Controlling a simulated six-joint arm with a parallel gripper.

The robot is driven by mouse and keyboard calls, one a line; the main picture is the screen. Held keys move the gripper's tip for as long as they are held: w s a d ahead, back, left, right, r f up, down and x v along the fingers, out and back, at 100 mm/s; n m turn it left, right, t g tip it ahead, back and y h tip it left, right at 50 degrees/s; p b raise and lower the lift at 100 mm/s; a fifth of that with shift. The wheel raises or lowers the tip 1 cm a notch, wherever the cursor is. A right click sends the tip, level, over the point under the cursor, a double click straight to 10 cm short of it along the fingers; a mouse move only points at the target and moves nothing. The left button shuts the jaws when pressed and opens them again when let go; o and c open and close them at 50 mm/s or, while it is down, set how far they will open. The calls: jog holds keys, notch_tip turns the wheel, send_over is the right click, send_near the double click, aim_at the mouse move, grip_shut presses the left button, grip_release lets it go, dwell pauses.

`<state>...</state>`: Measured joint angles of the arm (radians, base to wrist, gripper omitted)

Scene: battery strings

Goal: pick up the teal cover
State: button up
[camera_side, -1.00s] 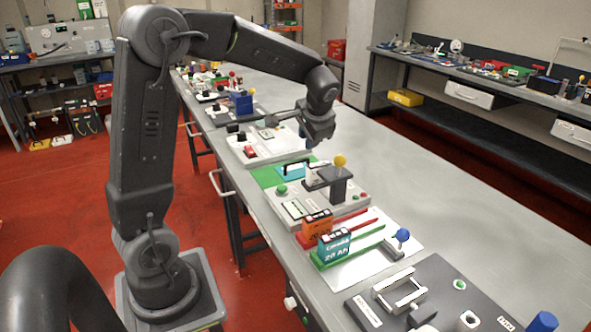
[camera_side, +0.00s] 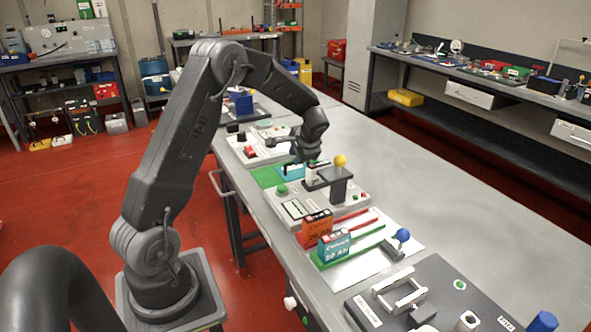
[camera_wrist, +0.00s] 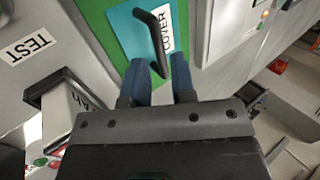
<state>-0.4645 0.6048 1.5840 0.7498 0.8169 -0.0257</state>
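The teal cover (camera_wrist: 122,28) is a flat plate marked COVER, with a black bar handle (camera_wrist: 148,42). It lies on a green area (camera_wrist: 85,15) and also shows in the side view (camera_side: 289,171), partly hidden. My gripper (camera_wrist: 160,63) is over its edge, with two blue fingers apart. In the wrist view the near end of the handle appears between the fingertips; I cannot tell whether they touch it. In the side view my gripper (camera_side: 303,156) is low over the cover, pointing down.
A grey fixture with a yellow-knobbed lever (camera_side: 340,161) stands close in front of the cover. An orange battery (camera_side: 317,225) and a teal battery (camera_side: 334,246) stand nearer the camera. A grey panel with a red block (camera_side: 249,151) lies behind. The bench's right side is clear.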

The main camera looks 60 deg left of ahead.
jog(key=x, duration=0.5)
jog(key=shift+w+f, duration=0.1)
jog(key=shift+w, duration=0.1)
jog(key=shift+c, duration=0.2)
grip_shut()
